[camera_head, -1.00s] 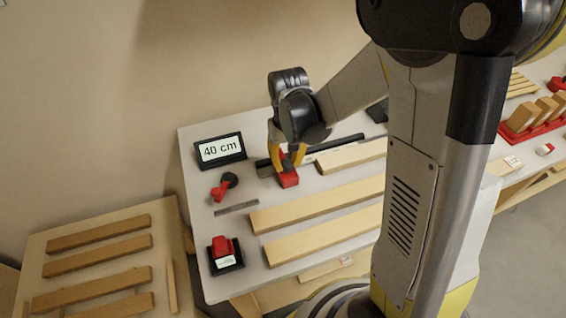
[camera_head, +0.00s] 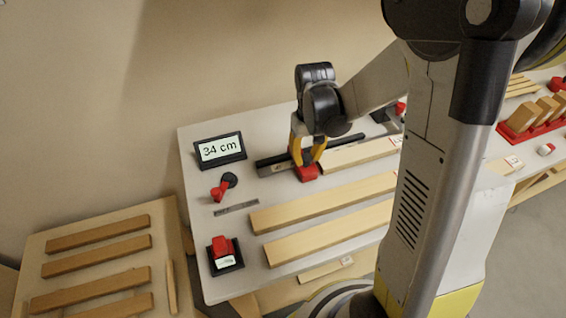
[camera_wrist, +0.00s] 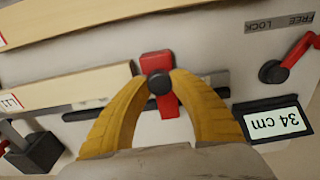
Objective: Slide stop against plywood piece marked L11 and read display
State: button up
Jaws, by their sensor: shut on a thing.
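The red stop (camera_head: 308,174) sits on the dark rail (camera_head: 347,141) at the left end of the L11 plywood piece (camera_head: 365,151). My gripper (camera_wrist: 158,84) is shut on the black knob of the stop, which also shows in the wrist view (camera_wrist: 157,63). The display (camera_head: 220,150) reads 34 cm, also in the wrist view (camera_wrist: 275,122).
A red lever (camera_head: 222,188) on a black pivot stands by the FREE/LOCK label (camera_wrist: 281,22). A red item in a black holder (camera_head: 224,252) is at the bench's front left. Two longer boards (camera_head: 322,203) lie in front of the rail. A side table (camera_head: 85,258) holds several wooden strips.

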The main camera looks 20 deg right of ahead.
jog(key=shift+d, duration=0.7)
jog(key=shift+d, duration=0.25)
jog(key=o, duration=1)
jog(key=shift+d, duration=0.15)
notch_tip(320, 180, up, 9)
jog(key=p, duration=0.6)
